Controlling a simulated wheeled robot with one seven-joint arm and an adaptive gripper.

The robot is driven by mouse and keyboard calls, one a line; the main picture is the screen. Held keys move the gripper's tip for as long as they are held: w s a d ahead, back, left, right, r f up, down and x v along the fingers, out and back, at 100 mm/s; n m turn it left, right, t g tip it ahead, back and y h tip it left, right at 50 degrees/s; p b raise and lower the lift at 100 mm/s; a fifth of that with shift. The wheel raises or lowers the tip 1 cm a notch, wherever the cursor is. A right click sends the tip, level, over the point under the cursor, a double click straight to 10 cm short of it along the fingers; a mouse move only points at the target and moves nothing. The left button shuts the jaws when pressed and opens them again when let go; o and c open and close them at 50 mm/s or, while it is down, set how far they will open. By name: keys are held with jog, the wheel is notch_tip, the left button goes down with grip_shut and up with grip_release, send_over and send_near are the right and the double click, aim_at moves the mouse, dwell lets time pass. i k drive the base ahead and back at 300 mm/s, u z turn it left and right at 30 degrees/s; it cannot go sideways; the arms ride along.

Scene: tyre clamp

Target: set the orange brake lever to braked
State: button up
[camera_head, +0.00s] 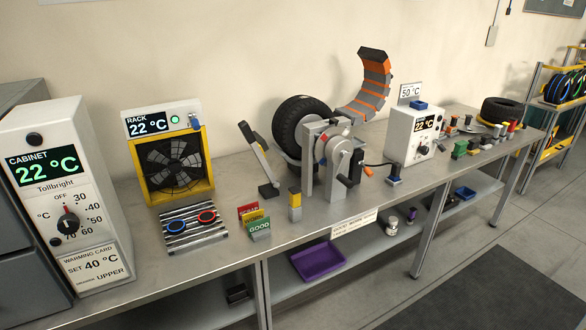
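The tyre clamp (337,180) stands on the workbench, a grey metal stand with a round hub and crank parts on its front. A black tyre (301,118) is mounted upright behind it. A small orange-ended handle (366,170) sticks out at the clamp's right side and tilts down to the right; it looks like the brake lever, but its setting is too small to read. A black grip (347,181) sits just left of it.
A small yellow-topped block (295,204) stands before the clamp. The grey floor in front is open.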

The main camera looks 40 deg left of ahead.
aim_at(367, 170)
jog(key=u, duration=0.65)
jog(key=i, duration=1)
jog(key=z, duration=0.05)
